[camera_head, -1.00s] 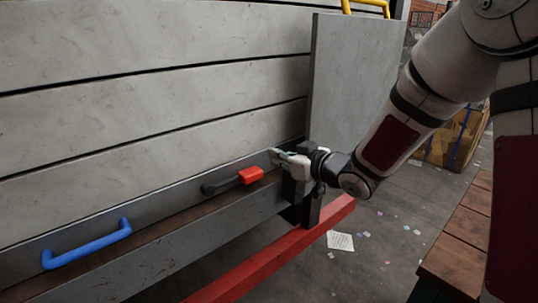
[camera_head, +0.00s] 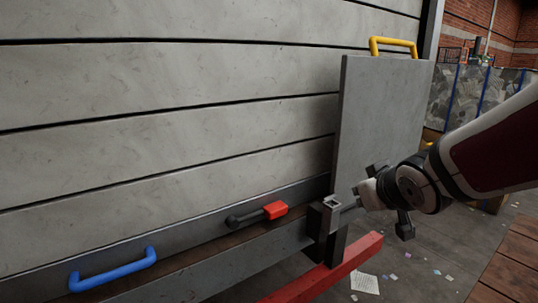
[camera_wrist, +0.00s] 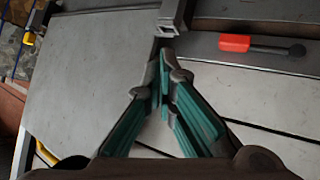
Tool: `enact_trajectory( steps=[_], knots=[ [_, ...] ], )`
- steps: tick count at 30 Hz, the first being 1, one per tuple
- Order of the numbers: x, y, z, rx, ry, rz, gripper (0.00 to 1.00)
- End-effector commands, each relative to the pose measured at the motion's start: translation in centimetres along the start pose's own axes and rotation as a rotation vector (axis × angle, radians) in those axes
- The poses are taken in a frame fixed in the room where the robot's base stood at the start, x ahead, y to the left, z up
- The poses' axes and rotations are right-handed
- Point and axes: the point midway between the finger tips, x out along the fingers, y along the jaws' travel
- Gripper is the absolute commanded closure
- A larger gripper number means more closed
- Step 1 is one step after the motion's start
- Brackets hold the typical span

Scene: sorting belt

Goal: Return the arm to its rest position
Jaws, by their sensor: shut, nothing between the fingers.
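My gripper (camera_head: 353,205) is at the right in the head view, beside a dark square bracket (camera_head: 323,217) on the belt's edge. In the wrist view my gripper (camera_wrist: 164,60) has its teal-padded fingers together at the tips, with nothing between them. A lever with a red grip (camera_head: 274,210) lies along the ledge, left of my gripper and apart from it. The red grip also shows in the wrist view (camera_wrist: 234,43), up and right of the fingertips. Whether the fingertips touch the bracket is unclear.
An upright grey panel (camera_head: 385,110) with a yellow handle (camera_head: 392,42) stands close behind my gripper. A blue handle (camera_head: 113,270) is at the lower left. A red beam (camera_head: 330,275) runs low in front. A wooden top (camera_head: 515,265) is at the lower right.

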Motion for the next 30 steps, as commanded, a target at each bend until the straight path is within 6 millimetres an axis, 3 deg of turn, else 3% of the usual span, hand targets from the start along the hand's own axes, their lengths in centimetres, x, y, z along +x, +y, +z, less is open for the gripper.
enact_trajectory(
  steps=[1,6,12,15,21,30],
  knots=[
    [-2.3,0.5,0.8,0.021,-0.044,0.028,1.00],
    [-9.4,0.5,5.8,0.123,-0.241,0.067,1.00],
    [-17.2,-2.4,11.7,0.229,-0.447,0.004,1.00],
    [-19.9,-3.9,13.8,0.258,-0.516,-0.042,1.00],
    [-22.2,-5.5,15.6,0.280,-0.581,-0.092,1.00],
    [-22.3,-5.5,15.7,0.280,-0.586,-0.093,1.00]
  ],
)
